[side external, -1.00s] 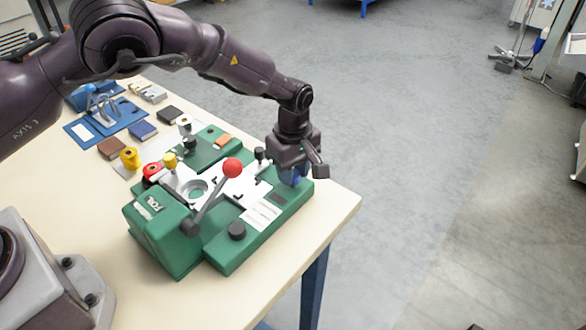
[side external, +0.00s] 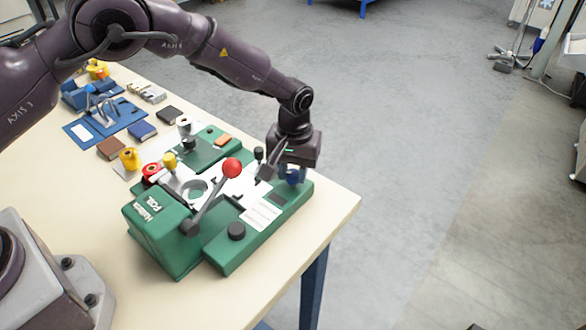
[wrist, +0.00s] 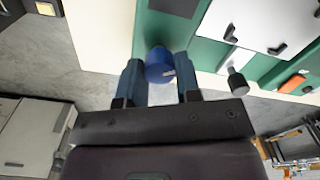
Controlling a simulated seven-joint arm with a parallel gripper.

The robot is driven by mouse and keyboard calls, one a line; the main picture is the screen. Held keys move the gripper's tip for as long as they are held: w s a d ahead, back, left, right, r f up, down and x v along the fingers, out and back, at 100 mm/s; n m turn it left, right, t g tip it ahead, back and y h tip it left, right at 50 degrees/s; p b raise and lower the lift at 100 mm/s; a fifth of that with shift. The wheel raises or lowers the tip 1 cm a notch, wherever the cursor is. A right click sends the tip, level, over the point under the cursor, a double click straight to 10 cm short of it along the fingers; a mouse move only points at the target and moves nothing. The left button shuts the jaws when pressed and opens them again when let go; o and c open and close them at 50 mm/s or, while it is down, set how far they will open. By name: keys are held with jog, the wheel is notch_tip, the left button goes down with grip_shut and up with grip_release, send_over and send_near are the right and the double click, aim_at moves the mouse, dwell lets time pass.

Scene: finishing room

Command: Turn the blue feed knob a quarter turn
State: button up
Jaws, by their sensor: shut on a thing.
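The blue feed knob (wrist: 159,66) sits at the edge of the green machine (side external: 222,262), at its right end in the side view. In the wrist view it lies between my two fingers, with a pale mark on its right side. My gripper (side external: 291,178) points down over that end of the machine, and its fingers are shut on the knob. In the side view the fingers hide most of the knob.
A red-ball lever (side external: 231,168) rises from the machine, left of my gripper. A black knob (side external: 236,231) is on the near side. A small black knob (wrist: 238,84) stands close to my right finger. The table corner (side external: 352,200) is bare.

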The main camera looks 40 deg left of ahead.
aim_at(294, 173)
jog(key=m, duration=0.6)
jog(key=shift+w+m, duration=0.1)
jog(key=shift+m, duration=0.2)
dwell(0.4)
jog(key=o, duration=0.9)
jog(key=shift+r, duration=0.15)
notch_tip(294, 173, up, 13)
jog(key=shift+d+f, duration=0.1)
